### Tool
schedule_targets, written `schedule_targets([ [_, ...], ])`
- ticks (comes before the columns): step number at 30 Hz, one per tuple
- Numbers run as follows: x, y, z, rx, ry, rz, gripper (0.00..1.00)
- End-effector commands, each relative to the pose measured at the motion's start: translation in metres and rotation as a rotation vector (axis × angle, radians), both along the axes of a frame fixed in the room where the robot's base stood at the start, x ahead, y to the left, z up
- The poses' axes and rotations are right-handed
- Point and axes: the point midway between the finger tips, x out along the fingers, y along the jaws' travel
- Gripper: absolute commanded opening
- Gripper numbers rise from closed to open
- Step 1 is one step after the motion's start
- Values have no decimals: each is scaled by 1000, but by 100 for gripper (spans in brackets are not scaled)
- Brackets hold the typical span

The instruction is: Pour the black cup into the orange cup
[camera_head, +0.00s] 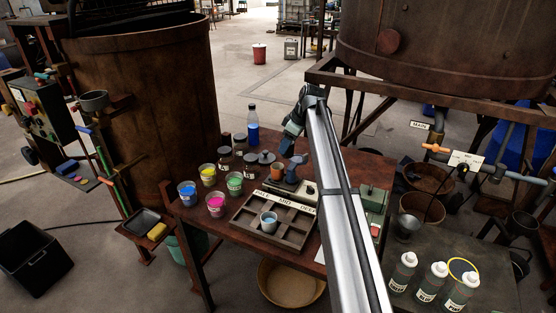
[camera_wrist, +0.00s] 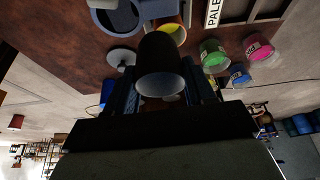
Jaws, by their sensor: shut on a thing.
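My gripper (camera_head: 288,152) is low over the back of the table. In the wrist view its two dark fingers close on a black cup (camera_wrist: 160,58) from both sides. A pale round end of the black cup faces the camera; I cannot tell how far it is tilted. Just beyond it in the wrist view is a cup with orange-red sides and a yellow inside (camera_wrist: 173,30), probably the orange cup, partly hidden by the black cup. No liquid stream shows.
Blue (camera_head: 188,192), yellow (camera_head: 208,174), pink (camera_head: 215,206) and green (camera_head: 234,183) cups stand on the table's left. A compartment tray (camera_head: 285,244) holds a teal-filled cup (camera_head: 268,221). Dark jars (camera_head: 225,157) and a blue bottle (camera_head: 253,128) stand behind.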

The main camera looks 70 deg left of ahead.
Motion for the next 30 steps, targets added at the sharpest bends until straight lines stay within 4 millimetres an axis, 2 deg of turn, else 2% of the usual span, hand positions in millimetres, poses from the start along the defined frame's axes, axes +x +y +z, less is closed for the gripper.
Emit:
schedule_targets([
  [1, 3, 16, 4, 0, 2, 59, 24],
  [6, 3, 29, 9, -1, 3, 298, 24],
  [15, -4, 11, 11, -1, 2, 651, 23],
  [23, -5, 8, 11, -6, -15, 756, 23],
  [30, -7, 8, 14, -58, -147, 759, 24],
])
